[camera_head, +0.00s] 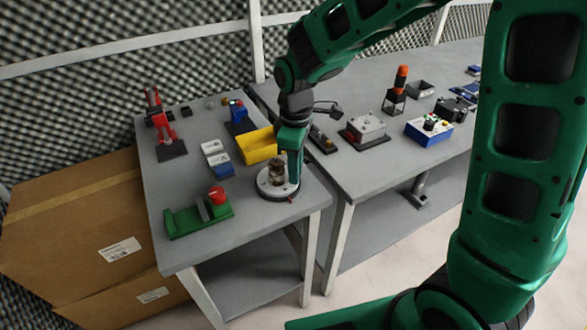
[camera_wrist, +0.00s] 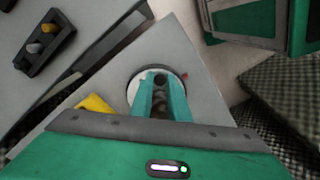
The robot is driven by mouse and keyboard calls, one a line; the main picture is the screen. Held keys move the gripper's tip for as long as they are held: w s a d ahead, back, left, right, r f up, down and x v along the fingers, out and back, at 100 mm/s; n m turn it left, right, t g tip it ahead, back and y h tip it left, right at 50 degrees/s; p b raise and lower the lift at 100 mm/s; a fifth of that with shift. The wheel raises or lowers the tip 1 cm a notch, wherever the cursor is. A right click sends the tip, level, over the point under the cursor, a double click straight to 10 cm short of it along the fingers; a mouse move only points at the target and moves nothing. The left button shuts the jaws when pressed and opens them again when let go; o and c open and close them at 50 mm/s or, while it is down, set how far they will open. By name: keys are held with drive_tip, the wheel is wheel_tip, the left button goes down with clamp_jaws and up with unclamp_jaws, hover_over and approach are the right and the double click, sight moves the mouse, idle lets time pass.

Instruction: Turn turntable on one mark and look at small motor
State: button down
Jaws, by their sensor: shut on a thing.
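The turntable (camera_head: 266,192) is a round white disc with a dark rim near the front right corner of the left table. A small brownish-grey motor (camera_head: 277,171) stands upright on it, partly hidden by my gripper. A small red mark (camera_head: 290,200) shows at the rim. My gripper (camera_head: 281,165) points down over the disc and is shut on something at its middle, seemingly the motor. In the wrist view, the teal fingers (camera_wrist: 162,95) reach down over the turntable (camera_wrist: 133,88) and a dark round part (camera_wrist: 160,79) shows between their tips.
A yellow bin (camera_head: 258,147) stands just behind the turntable. A green fixture with a red knob (camera_head: 217,195) is to its left, and blue and white boxes (camera_head: 217,160) lie further back. A grey box (camera_head: 366,128) and a blue control box (camera_head: 428,130) stand on the right table.

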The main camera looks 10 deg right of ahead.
drive_tip(key=shift+w+d, duration=0.1)
drive_tip(key=c, duration=1.7)
unclamp_jaws()
wheel_tip(320, 180, up, 11)
drive_tip(key=shift+f, duration=0.1)
drive_tip(key=s+d+m, duration=0.4)
drive_tip(key=d, duration=0.4)
drive_tip(key=s+d+m, duration=0.3)
drive_tip(key=d+m, duration=0.1)
drive_tip(key=d, duration=0.5)
drive_tip(key=s+d+m, duration=0.3)
drive_tip(key=s, duration=0.2)
drive_tip(key=s+d+f+m, duration=0.1)
drive_tip(key=s+d+m, duration=0.3)
drive_tip(key=s, duration=0.2)
drive_tip(key=s+d+f+m, duration=0.1)
drive_tip(key=s+d+m, duration=0.2)
drive_tip(key=s, duration=0.3)
drive_tip(key=shift+s+d+f+m, duration=0.25)
drive_tip(key=shift+d+m, duration=0.15)
drive_tip(key=shift+d, duration=0.1)
